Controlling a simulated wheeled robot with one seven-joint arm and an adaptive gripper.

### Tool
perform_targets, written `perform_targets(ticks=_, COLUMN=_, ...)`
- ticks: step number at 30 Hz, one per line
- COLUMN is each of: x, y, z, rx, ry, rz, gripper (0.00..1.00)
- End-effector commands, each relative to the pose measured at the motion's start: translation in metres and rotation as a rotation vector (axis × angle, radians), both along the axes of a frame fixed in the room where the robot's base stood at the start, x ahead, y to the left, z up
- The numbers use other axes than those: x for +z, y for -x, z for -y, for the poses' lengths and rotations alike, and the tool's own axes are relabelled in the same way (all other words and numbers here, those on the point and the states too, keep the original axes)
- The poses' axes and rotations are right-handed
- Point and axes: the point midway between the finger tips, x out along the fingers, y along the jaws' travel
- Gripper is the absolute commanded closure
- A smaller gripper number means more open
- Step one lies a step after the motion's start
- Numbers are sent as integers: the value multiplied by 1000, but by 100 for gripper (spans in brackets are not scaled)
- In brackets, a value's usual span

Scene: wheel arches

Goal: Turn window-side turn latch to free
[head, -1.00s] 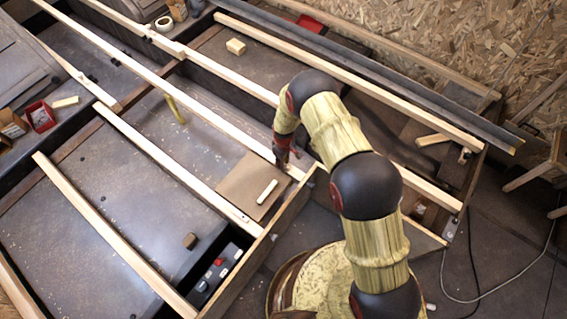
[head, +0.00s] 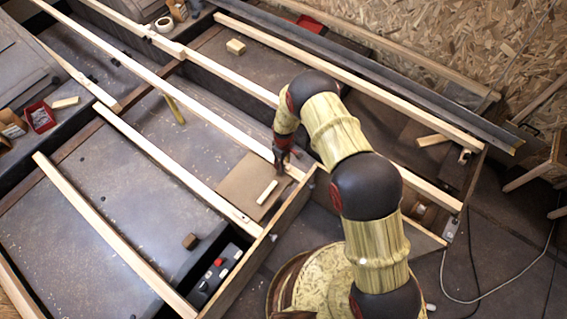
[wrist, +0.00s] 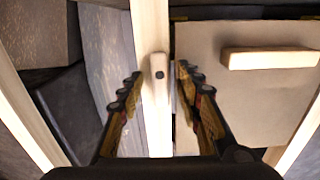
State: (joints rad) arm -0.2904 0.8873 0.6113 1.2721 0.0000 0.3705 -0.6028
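In the wrist view, a pale wooden latch piece (wrist: 158,110) with a dark round pivot (wrist: 159,74) lies lengthwise along a pale wooden batten (wrist: 150,22). I cannot tell clearly where the latch ends and the batten begins. My gripper (wrist: 158,72) is open, with one dark, ridged finger on each side of the latch piece. I see gaps beside it and no clear contact. In the head view, my gripper (head: 283,164) points down at the near end of a long batten, and my arm and hand hide the latch there.
A brown board (head: 237,187) carrying a small pale wood block (head: 267,192) lies beside the gripper. Long battens cross the dark panels on both sides. A box with a red button (head: 218,262) sits lower left.

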Motion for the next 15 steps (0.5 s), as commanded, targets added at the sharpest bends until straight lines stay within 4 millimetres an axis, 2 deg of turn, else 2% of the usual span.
perform_targets(ticks=5, x=12, y=-1, z=0, rx=0, ry=0, rz=1, gripper=65)
perform_targets(ticks=15, x=77, y=-2, z=-1, rx=0, ry=-1, rz=3, gripper=65)
